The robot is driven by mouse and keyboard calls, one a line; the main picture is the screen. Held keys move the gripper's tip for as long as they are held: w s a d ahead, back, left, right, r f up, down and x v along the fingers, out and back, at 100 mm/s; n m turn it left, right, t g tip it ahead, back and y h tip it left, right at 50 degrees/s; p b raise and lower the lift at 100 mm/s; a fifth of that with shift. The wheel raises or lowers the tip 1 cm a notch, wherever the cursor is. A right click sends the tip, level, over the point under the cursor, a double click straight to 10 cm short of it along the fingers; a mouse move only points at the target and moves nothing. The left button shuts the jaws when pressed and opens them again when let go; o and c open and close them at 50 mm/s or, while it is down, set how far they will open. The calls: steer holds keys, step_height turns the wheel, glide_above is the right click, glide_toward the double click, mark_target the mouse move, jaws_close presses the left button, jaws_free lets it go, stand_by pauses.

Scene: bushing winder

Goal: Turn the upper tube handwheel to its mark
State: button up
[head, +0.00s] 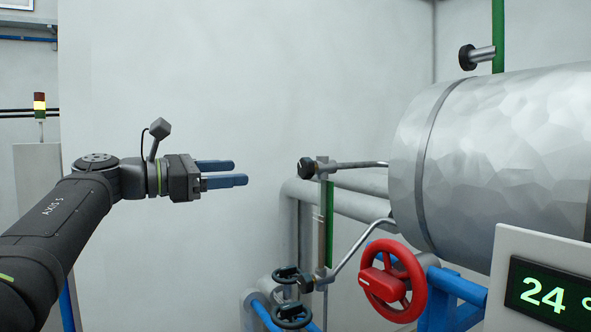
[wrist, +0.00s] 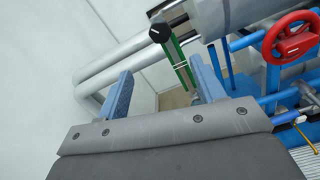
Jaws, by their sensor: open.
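A black knob-like handwheel (head: 306,168) sits on the left end of the upper thin tube (head: 350,164), which runs to the big metal drum. A similar black handwheel (head: 306,284) is on the lower bent tube (head: 350,258). My gripper (head: 240,173) is open and empty, left of the upper handwheel at nearly its height, with a clear gap between. In the wrist view, a black handwheel (wrist: 160,33) shows beyond my open gripper (wrist: 160,76), above the gap between its blue fingers. I cannot clearly make out the mark.
The faceted metal drum (head: 500,150) fills the right. A red handwheel (head: 392,281) stands below it, beside a green-digit display (head: 550,295). Black valve wheels (head: 291,315) and grey pipes (head: 345,203) are below the upper tube. Space around my gripper is free.

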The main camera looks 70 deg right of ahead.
mark_target(302, 168)
steer(key=shift+n, duration=0.5)
steer(key=x, duration=1.7)
steer(key=shift+s+d+f, duration=0.1)
steer(key=shift+s+d, duration=0.1)
steer(key=shift+c, duration=0.4)
steer(key=c, duration=0.9)
steer(key=shift+m, duration=1.5)
steer(key=o, duration=1)
